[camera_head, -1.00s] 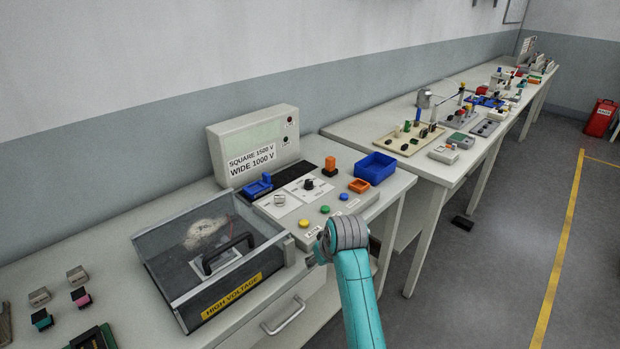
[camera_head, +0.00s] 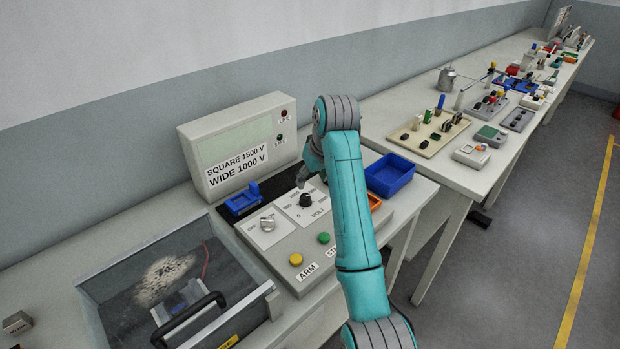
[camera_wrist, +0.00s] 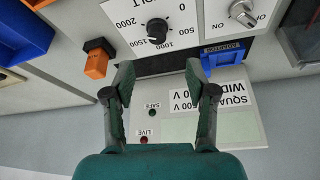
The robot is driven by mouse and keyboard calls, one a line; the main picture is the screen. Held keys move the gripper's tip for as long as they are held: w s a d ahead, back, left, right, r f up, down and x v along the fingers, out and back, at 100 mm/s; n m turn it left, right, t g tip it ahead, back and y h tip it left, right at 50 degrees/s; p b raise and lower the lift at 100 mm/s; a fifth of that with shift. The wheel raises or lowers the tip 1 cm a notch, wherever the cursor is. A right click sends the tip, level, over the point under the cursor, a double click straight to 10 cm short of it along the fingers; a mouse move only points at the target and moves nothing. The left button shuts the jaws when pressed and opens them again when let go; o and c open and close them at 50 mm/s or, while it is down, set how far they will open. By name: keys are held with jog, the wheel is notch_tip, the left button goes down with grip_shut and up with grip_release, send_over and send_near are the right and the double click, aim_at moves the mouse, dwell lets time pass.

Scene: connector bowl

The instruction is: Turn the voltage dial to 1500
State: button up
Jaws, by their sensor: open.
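The voltage dial (camera_head: 306,200) is a black knob on a white plate marked VOLT, on the sloped front of the test panel. In the wrist view the dial (camera_wrist: 157,28) shows upside down, ringed by 0, 500, 1000, 1500 and 2000. I cannot tell for sure which number its pointer marks. My gripper (camera_wrist: 160,72) is open and empty, its fingertips apart from the dial and toward the display side of it. In the head view my gripper (camera_head: 303,178) hangs just behind the dial, partly hidden by my arm.
A grey ON switch (camera_head: 267,224) is left of the dial, a blue holder (camera_head: 243,199) behind it. Yellow (camera_head: 296,259) and green (camera_head: 323,238) buttons sit in front. The display box (camera_head: 237,148) stands behind.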

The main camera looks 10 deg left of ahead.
aim_at(306, 196)
jog(key=x, duration=1.1)
jog(key=shift+w+r, duration=0.15)
jog(key=shift+w, duration=0.2)
grip_shut()
